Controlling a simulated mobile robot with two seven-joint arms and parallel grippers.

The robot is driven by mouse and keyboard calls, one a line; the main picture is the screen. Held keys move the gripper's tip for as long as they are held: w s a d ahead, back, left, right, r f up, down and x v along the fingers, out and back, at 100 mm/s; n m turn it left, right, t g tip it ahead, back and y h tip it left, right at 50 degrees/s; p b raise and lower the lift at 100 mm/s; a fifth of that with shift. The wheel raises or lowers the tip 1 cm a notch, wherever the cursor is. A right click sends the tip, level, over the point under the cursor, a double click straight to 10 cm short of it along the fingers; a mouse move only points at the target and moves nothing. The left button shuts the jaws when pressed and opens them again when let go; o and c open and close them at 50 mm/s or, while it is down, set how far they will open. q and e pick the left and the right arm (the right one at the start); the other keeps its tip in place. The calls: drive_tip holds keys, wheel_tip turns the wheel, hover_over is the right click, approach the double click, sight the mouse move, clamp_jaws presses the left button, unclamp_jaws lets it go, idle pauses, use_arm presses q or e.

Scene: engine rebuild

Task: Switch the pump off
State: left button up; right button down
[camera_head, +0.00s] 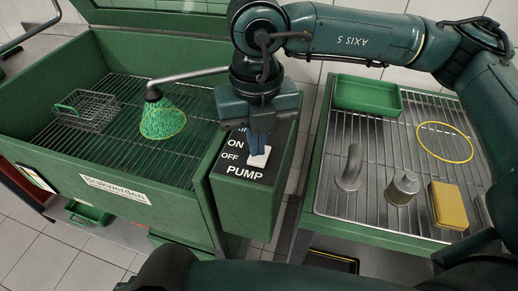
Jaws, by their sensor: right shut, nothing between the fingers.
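The pump control box (232,190) is green with a dark top face marked ON, OFF and PUMP. A white switch (260,157) sits on that face, right of the ON and OFF labels. My right gripper (257,151) points down at the switch from above, shut, with its fingertips at or just above it. I cannot tell whether they touch. The gripper hides part of the switch, so its position is unclear. My left gripper is not in view.
A green wash basin (190,215) with a grate stands left, holding a wire basket (88,108) and a bent nozzle (186,78) over a green speckled cone (162,121). A right-hand rack holds a green tray (367,96), metal parts, a yellow block (448,205) and a yellow ring (445,160).

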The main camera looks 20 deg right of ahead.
sight(257, 160)
drive_tip(key=shift+f+b, duration=1)
drive_tip(key=shift+b, duration=0.05)
idle(0.9)
drive_tip(key=shift+r, duration=0.15)
drive_tip(key=shift+r+p, duration=1.8)
drive_tip(key=shift+r, duration=1.6)
